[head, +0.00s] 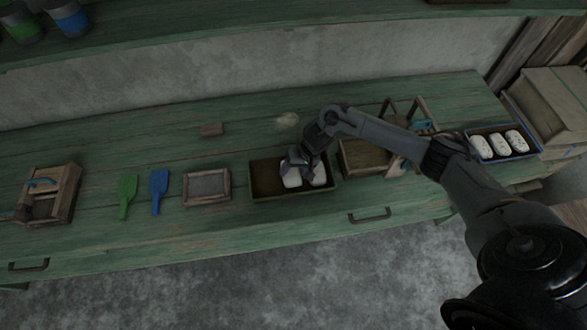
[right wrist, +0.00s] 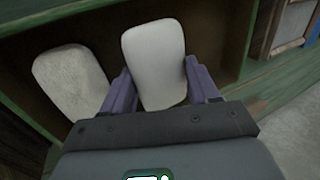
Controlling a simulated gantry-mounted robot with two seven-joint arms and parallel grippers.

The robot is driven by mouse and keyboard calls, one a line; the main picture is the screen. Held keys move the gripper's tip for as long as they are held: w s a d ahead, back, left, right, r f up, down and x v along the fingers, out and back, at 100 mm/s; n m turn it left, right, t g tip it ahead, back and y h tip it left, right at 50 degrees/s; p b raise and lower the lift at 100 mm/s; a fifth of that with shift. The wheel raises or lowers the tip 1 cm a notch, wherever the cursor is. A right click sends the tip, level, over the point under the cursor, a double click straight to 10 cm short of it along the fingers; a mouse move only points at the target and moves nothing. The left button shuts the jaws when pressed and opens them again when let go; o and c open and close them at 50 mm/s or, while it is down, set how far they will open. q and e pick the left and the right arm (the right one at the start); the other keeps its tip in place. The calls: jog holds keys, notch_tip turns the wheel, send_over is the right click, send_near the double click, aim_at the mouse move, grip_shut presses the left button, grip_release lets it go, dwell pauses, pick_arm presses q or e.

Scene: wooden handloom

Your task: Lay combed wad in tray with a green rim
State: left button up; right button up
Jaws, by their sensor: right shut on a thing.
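The tray with a green rim (head: 264,178) sits mid-bench; its left part is bare dark brown. My right gripper (head: 296,164) reaches down into it and is shut on a smooth white wad (right wrist: 155,55), one finger on each side. The held wad also shows in the head view (head: 291,179), at the tray's middle. A second, speckled white wad (right wrist: 70,78) lies beside it in the tray, to its right in the head view (head: 319,174). I cannot tell whether the held wad touches the tray floor. My left gripper is not in view.
Left of the tray are a framed screen (head: 208,186), a blue paddle (head: 158,188) and a green paddle (head: 127,193). A wooden box (head: 365,160) stands close on the right. A blue-rimmed tray (head: 474,149) holds several speckled wads. White fluff (head: 287,120) lies behind.

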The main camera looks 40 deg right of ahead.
jog(key=o, duration=1)
jog(key=shift+r, duration=0.1)
jog(key=shift+r+p, duration=0.8)
jog(key=shift+p, duration=0.3)
notch_tip(320, 180, up, 6)
jog(key=p, duration=0.8)
jog(key=shift+r, duration=0.15)
